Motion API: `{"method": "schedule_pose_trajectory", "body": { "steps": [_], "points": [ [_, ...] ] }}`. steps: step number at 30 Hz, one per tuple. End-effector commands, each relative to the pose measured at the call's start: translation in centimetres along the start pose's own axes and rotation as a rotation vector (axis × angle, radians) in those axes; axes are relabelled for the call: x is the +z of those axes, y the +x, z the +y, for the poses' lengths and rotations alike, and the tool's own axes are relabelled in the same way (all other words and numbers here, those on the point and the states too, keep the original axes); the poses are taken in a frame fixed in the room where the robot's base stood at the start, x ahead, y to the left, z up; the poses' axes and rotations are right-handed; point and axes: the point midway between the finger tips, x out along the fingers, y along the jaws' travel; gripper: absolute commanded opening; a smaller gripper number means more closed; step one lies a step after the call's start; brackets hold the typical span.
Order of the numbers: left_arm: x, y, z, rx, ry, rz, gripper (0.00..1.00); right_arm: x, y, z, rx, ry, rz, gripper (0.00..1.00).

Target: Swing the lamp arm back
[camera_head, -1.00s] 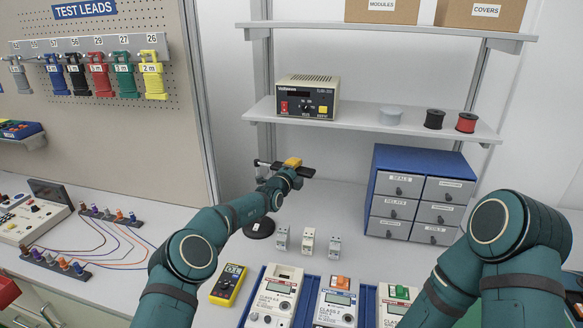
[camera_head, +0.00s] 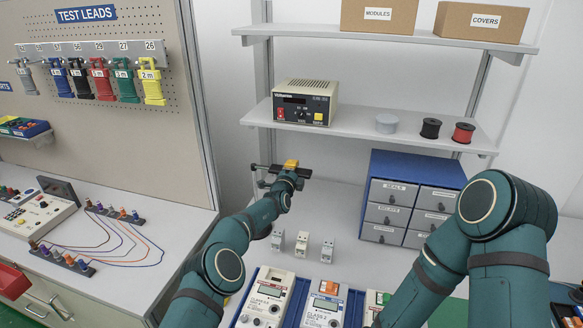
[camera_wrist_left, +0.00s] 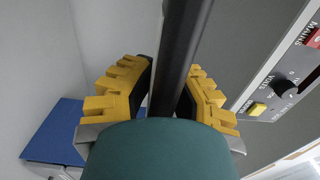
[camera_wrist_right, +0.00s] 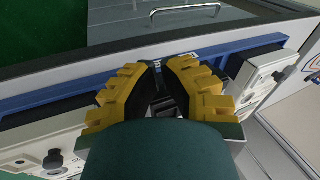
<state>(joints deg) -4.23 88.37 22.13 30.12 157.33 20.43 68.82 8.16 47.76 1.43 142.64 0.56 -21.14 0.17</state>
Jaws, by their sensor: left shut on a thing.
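The lamp arm (camera_head: 262,168) is a thin dark bar below the shelf, in front of the back wall. My left gripper (camera_head: 291,164) is shut on it. In the left wrist view the dark bar (camera_wrist_left: 178,70) passes between the yellow fingers of my left gripper (camera_wrist_left: 168,85). The lamp's round base is mostly hidden behind my left forearm in the head view. My right gripper (camera_wrist_right: 160,68) looks shut and empty in its wrist view, above the meter row. The head view does not show it.
A power supply (camera_head: 304,101) stands on the shelf (camera_head: 352,123) above the lamp arm. A blue drawer cabinet (camera_head: 410,165) is at the right. Several small white modules (camera_head: 301,243) stand on the bench, with meters (camera_head: 265,301) in front.

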Motion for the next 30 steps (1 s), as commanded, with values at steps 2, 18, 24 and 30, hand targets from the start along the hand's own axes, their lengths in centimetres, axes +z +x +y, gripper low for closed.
{"method": "schedule_pose_trajectory", "body": {
  "steps": [2,18,24,30],
  "points": [
    [0.0,0.0,-0.2,-0.004,0.000,-0.002,0.00,0.0,-0.1,0.0,0.000,0.000,0.000,0.00],
    [0.1,0.0,-0.2,-0.003,0.000,-0.002,0.46,0.0,0.0,0.0,0.000,0.001,0.000,0.00],
    [0.1,0.0,0.0,0.000,0.000,-0.002,0.46,0.0,0.0,0.0,0.000,0.001,0.000,0.00],
    [0.5,-0.6,0.8,0.011,-0.007,-0.005,0.46,0.0,0.0,0.0,0.000,0.001,0.000,0.00]
  ]
}}
